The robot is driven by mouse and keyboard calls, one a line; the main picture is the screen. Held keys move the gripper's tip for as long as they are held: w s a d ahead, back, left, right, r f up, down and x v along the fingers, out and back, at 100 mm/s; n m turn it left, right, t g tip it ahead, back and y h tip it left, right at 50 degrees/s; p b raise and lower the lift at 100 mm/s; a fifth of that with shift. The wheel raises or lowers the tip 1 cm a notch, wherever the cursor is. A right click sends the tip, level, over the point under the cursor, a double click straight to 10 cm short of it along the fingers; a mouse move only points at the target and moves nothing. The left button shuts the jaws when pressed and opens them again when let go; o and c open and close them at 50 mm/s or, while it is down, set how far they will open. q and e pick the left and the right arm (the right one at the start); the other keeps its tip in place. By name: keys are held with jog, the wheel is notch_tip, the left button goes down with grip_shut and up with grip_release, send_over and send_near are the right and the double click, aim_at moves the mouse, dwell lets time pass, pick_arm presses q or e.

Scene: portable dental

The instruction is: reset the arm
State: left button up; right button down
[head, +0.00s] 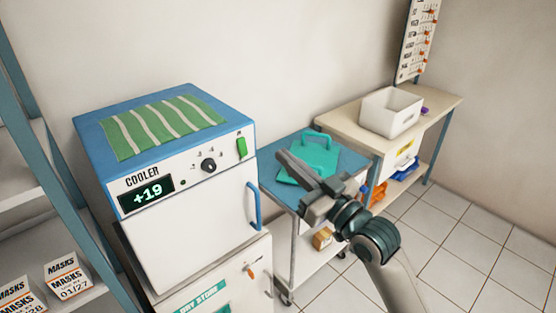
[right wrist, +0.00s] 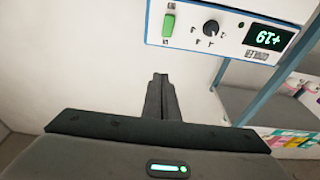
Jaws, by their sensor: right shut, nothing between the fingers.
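My right gripper (head: 292,170) is raised in front of the small blue-topped cart in the head view, its arm coming in from the lower right. Its fingers are together and hold nothing. In the right wrist view the closed fingers (right wrist: 160,95) point toward the pale wall, with the cooler's control panel (right wrist: 225,28) beyond them, upside down. My left gripper is not in either view.
The cooler (head: 165,150) reads +19 and has a striped green mat (head: 165,125) on top. A teal case (head: 318,160) lies on the blue cart (head: 345,163), partly behind my gripper. A white bin (head: 391,112) stands on the far table. Shelves with mask boxes (head: 68,277) are at left.

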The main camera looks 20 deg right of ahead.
jog(key=shift+s+d+r, duration=0.1)
jog(key=shift+s, duration=0.3)
